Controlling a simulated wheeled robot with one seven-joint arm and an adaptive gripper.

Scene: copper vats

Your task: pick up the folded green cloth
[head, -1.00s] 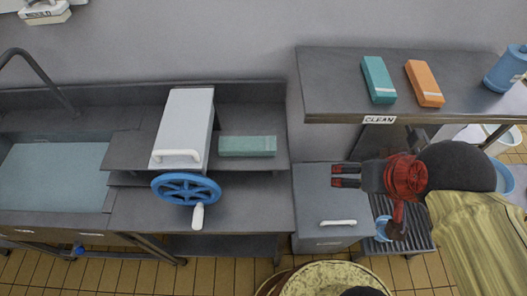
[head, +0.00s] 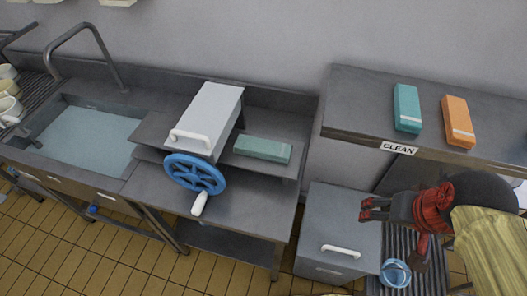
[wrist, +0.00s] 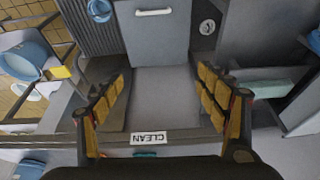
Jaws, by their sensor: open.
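A flat, folded grey-green cloth (head: 263,148) lies on the raised steel ledge right of the grey mangle box with the blue wheel. A pale green piece (wrist: 270,87) shows at the right of the wrist view, apart from my fingers. A second folded cloth, teal with a white stripe (head: 407,108), lies on the shelf marked CLEAN, left of an orange one. My gripper (head: 364,209) is open and empty, in front of and below the shelf edge, to the right of the grey-green cloth. In the wrist view its padded fingers (wrist: 163,80) stand wide apart.
The mangle (head: 208,120) with its wheel and crank (head: 195,175) stands left of the grey-green cloth. The CLEAN shelf (head: 345,115) juts out near my arm. A grey lidded box (head: 325,250) stands below my gripper. A water-filled sink (head: 85,140) is at left.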

